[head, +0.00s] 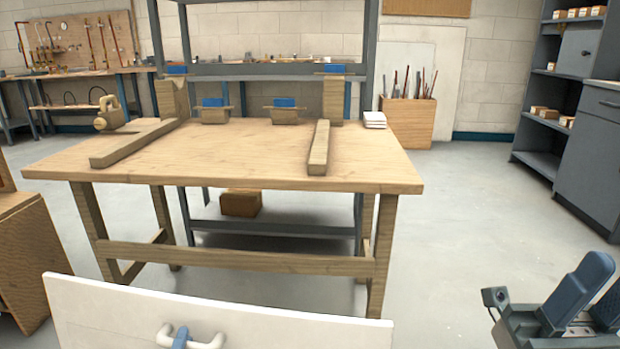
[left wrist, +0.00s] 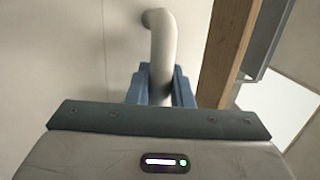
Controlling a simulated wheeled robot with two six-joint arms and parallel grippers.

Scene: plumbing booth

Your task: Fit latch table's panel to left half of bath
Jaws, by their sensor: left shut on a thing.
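A white panel (head: 110,312) with a white bar handle (head: 212,341) shows at the bottom of the head view, in front of the wooden table (head: 250,180). My left gripper (head: 181,338) is shut on the handle; only its blue fingertips show there. In the left wrist view the blue fingers (left wrist: 160,88) close around the curved handle (left wrist: 162,45), with the panel (left wrist: 70,50) behind it. The panel's lower part is out of frame. My right gripper (head: 598,296) is at the bottom right, with a gap between its blue fingers, apart from the panel. I see no bath.
The table carries two wooden bars (head: 318,150) and several blue-topped blocks (head: 285,112). A grey rack (head: 270,72) stands behind. A wooden cabinet (head: 25,255) is at left, grey shelving (head: 590,120) at right. The floor (head: 470,210) right of the table is clear.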

